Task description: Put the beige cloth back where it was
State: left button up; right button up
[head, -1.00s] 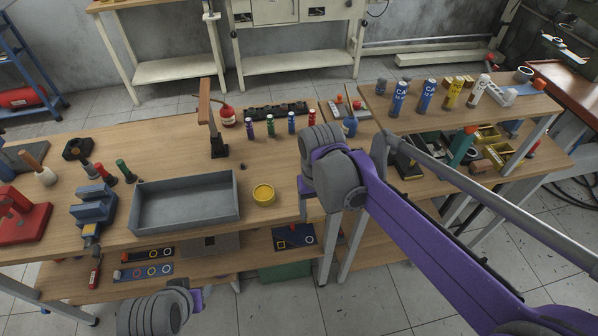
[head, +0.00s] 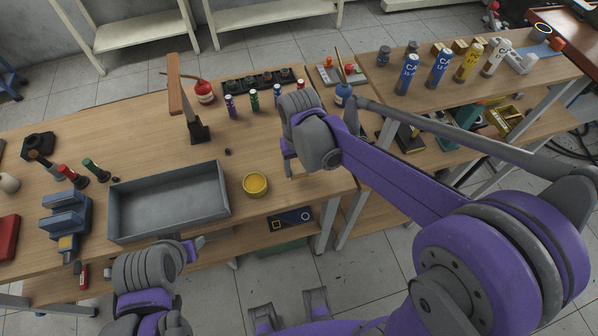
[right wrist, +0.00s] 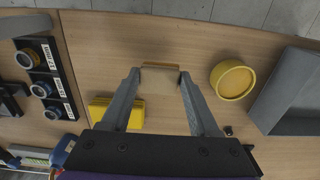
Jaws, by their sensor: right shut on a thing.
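The beige cloth (right wrist: 158,80) is a small folded piece with a brownish edge, between the fingertips of my right gripper (right wrist: 159,76) in the right wrist view. The gripper is shut on it, over the wooden bench top. Whether the cloth touches the wood is hard to tell. In the head view my right gripper (head: 294,164) is above the bench, right of the round yellow tin (head: 256,185); my arm hides much of it. My left gripper (head: 194,244) shows only in part, in front of the grey tray, and its fingers cannot be made out.
The yellow tin also shows in the right wrist view (right wrist: 232,80), near the grey tray (head: 168,200). A yellow folded item (right wrist: 117,113) lies on the other side of the gripper. A black socket rack (head: 262,84) and small bottles stand farther back. Bare wood surrounds the tin.

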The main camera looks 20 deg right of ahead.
aim_at(299, 169)
jog(key=shift+w+f, duration=0.1)
jog(key=shift+f, duration=1.55)
jog(key=shift+f, duration=0.1)
jog(key=o, duration=1.2)
